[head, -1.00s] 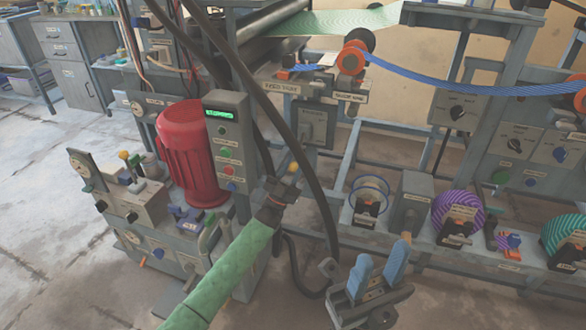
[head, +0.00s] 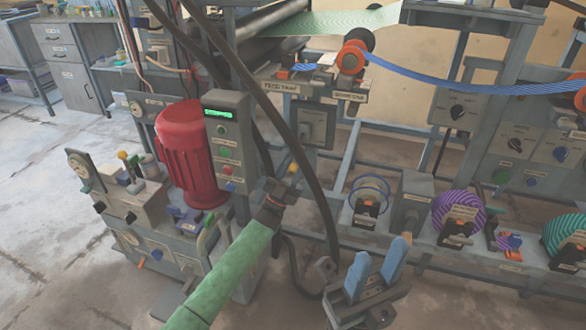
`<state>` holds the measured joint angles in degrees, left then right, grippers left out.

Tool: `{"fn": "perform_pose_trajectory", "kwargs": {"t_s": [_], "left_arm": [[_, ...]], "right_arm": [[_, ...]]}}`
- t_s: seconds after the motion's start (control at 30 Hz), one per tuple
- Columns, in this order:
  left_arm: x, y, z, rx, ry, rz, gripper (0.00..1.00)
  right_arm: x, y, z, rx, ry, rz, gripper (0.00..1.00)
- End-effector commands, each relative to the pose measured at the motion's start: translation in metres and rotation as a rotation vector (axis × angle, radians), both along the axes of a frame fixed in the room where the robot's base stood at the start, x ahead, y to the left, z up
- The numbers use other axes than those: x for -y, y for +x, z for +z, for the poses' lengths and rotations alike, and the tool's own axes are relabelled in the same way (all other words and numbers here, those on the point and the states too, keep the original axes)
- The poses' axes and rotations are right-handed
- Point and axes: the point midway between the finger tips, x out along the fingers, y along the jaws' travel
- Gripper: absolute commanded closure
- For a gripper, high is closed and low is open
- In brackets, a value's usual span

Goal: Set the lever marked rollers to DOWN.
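My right gripper (head: 377,258) is low in the middle right of the head view. Its two blue fingers point up with a gap between them and nothing visible in the gap. A green arm comes in from the lower left. The dark part at its end, which I take for my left gripper (head: 276,197), is beside the black hose; its fingers cannot be made out. A small yellow tip (head: 293,167) shows just above it. I cannot read a rollers label on any lever. A yellow-knobbed lever (head: 123,156) stands on the left unit.
A red motor (head: 187,155) stands beside a button box (head: 228,142). Black hoses (head: 308,185) cross the middle. Purple (head: 457,215) and teal (head: 565,236) reels line the lower right rail. A blue strip (head: 460,88) spans the upper right. The left floor is clear.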

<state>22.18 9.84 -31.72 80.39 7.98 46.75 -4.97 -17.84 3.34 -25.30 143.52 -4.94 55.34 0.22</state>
Motion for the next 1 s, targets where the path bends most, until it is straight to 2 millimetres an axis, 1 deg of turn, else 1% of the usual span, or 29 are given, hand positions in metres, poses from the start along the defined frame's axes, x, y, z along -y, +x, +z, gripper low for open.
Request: {"fn": "perform_pose_trajectory", "kwargs": {"t_s": [0.07,0.1,0.17,0.43,0.57,0.9,1.0], "left_arm": [[0.0,0.0,-0.004,-0.006,0.003,0.0,1.0],[0.0,0.0,-0.004,-0.006,0.003,0.0,0.65],[0.0,0.0,-0.003,-0.004,0.003,0.001,0.53],[0.0,0.0,-0.002,-0.002,0.001,0.001,0.52],[-0.003,-0.003,-0.007,-0.003,0.001,0.001,0.52],[-0.024,-0.027,-0.045,-0.004,0.002,0.001,0.52],[-0.029,-0.032,-0.054,-0.004,0.002,0.001,0.52]], "right_arm": [[0.0,0.0,-0.001,-0.002,0.0,0.0,0.64],[0.0,0.0,-0.002,-0.004,-0.001,0.0,0.64],[0.0,-0.001,-0.002,-0.006,0.0,0.0,0.64],[0.0,-0.001,-0.005,-0.018,-0.002,0.0,0.64],[0.0,-0.001,-0.004,-0.015,-0.003,0.0,0.64],[0.001,-0.001,0.001,-0.006,-0.008,-0.008,0.64],[0.001,-0.001,0.001,-0.005,-0.008,-0.01,0.64]]}}
